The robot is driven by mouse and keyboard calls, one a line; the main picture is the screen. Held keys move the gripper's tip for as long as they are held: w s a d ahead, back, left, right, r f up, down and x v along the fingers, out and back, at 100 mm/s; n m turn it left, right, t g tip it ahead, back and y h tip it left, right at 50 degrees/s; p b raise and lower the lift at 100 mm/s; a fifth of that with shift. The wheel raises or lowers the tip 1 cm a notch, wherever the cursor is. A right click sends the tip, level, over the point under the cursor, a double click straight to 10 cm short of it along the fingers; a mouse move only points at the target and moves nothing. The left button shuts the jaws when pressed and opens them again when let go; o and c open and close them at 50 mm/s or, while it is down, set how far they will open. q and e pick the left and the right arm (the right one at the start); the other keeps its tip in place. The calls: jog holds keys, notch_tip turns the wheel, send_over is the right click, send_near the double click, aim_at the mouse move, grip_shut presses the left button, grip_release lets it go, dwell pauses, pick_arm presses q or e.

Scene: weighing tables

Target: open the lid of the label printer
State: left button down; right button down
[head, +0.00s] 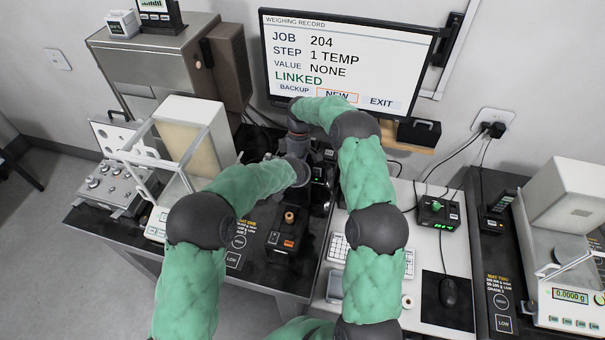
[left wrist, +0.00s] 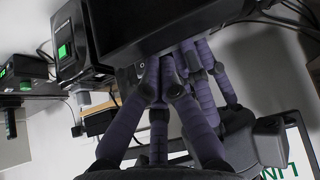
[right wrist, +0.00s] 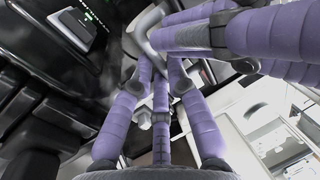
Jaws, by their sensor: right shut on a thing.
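The label printer (head: 320,194) appears to be the dark, boxy device in the middle of the left table, below the monitor. Both my arms reach over it and hide most of it, so its lid is hard to make out. My right gripper (head: 298,142) comes down from above at the printer. In the right wrist view its purple fingers (right wrist: 158,72) converge on a part I cannot make out clearly. My left gripper (head: 318,160) is close beside it. In the left wrist view its fingers (left wrist: 165,68) are against or just below a black body; their tips are hidden.
The monitor (head: 345,58) stands just behind my wrists. A black device with an orange mark (head: 288,238) sits in front. Balances stand left (head: 190,140) and right (head: 570,270).

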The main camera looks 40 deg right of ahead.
jog(key=shift+s+a+f, duration=0.25)
jog(key=shift+s+f, duration=0.15)
jog(key=shift+f, duration=0.3)
jog(key=c, duration=1.3)
grip_release()
jog(key=shift+o, duration=0.4)
jog(key=shift+w+r, duration=0.2)
jog(key=shift+r, duration=0.1)
